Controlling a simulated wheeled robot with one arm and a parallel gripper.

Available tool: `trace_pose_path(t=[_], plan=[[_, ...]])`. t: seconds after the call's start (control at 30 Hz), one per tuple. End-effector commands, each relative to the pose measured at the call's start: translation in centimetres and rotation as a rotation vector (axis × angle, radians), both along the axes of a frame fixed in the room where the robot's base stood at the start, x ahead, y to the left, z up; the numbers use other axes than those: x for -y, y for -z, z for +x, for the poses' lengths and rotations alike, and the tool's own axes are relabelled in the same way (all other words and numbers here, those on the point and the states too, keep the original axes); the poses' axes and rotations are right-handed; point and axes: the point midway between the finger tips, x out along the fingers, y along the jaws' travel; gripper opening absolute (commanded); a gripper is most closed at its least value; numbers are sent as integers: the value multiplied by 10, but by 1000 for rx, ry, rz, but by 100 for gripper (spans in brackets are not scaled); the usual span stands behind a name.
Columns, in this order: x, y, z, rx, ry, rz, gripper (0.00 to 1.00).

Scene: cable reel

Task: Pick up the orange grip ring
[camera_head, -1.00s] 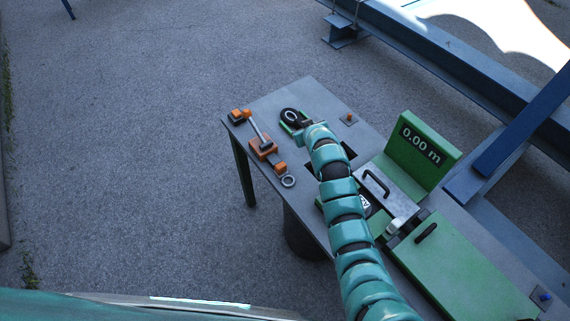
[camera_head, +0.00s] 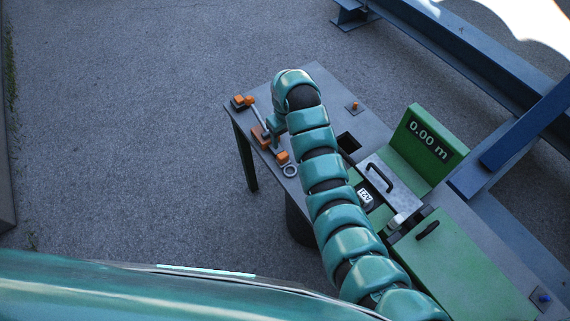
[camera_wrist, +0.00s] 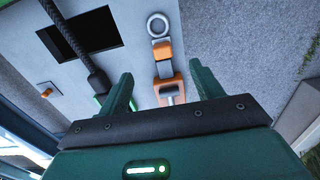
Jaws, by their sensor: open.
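A tool with orange parts lies on the grey table; its orange end block (camera_head: 243,101) and a rod show in the head view, with a small grey ring (camera_head: 290,171) at its near end. In the wrist view the grey ring (camera_wrist: 158,25) sits beyond an orange block (camera_wrist: 162,50) and a larger orange piece (camera_wrist: 170,91) with a grey bar. I cannot tell which part is called the grip ring. My gripper (camera_wrist: 162,72) is open, its two dark green fingers apart on either side of the tool's line, nothing seen between them touching. In the head view my arm hides part of the tool.
A green display (camera_head: 428,141) reading 0.00 m and a green cover (camera_head: 465,262) stand to the right. Blue beams lie behind. A small orange knob (camera_head: 354,106) is near the back edge.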

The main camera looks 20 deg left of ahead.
Motion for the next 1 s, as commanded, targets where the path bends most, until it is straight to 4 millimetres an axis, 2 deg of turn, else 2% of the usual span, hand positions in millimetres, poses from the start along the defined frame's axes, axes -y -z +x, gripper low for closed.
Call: trace_pose_path(t=[0.03,0.37,0.47,1.0], plan=[[1,15,1,0,1,0,65],[0,57,0,-1,1,-1,65],[1,76,-1,-4,1,-3,65],[-3,107,1,0,1,-1,65]])
